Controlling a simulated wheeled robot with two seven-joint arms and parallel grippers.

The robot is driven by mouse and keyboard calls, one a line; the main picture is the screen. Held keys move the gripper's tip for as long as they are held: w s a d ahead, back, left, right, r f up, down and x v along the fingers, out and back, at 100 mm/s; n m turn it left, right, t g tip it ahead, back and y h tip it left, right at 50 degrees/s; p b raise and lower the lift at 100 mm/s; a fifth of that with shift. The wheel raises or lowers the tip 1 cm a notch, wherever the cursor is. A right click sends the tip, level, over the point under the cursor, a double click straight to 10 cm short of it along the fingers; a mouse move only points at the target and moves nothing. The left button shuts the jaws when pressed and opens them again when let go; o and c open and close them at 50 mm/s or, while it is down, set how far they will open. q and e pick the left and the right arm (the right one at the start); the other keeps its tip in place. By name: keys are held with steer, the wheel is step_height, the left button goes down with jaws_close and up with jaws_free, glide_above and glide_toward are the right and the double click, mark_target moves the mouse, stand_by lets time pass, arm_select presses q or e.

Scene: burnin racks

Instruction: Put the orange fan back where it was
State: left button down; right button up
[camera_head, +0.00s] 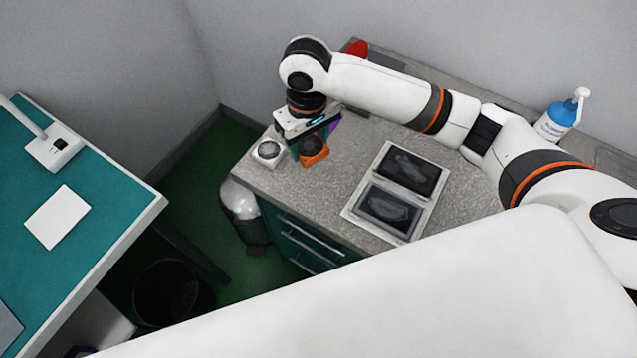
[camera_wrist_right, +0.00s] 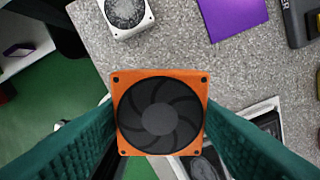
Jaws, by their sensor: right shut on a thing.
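The orange fan (camera_head: 313,150) is a square orange frame with a black rotor, at the left end of the grey counter in the head view. In the right wrist view the fan (camera_wrist_right: 160,112) sits between the two teal fingers. My right gripper (camera_head: 308,146) is shut on the orange fan, gripping its two sides. Whether the fan touches the counter or is held just above it, I cannot tell. My left gripper is not in view.
A white fan (camera_head: 268,151) lies left of the orange one, near the counter's (camera_head: 347,227) edge. A purple square (camera_wrist_right: 233,15) lies beyond. A light tray (camera_head: 437,178) with two dark panels lies right. A blue-white bottle (camera_head: 556,122) stands at the back.

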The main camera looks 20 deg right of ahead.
glide_above(311, 178)
step_height(311, 178, down, 6)
steer(key=shift+r+p, duration=0.2)
steer(key=shift+p, duration=0.2)
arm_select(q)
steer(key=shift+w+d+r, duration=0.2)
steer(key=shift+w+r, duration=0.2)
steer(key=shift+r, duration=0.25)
arm_select(e)
steer(key=shift+f, duration=2.1)
arm_select(q)
steer(key=shift+p, duration=0.3)
arm_select(e)
steer(key=shift+a+f, duration=0.1)
steer(key=shift+f, duration=0.05)
steer(key=o, duration=1)
arm_select(q)
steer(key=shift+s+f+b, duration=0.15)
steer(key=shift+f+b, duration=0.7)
steer(key=shift+b, duration=0.05)
arm_select(e)
step_height(311, 178, up, 12)
steer(key=shift+r, duration=0.2)
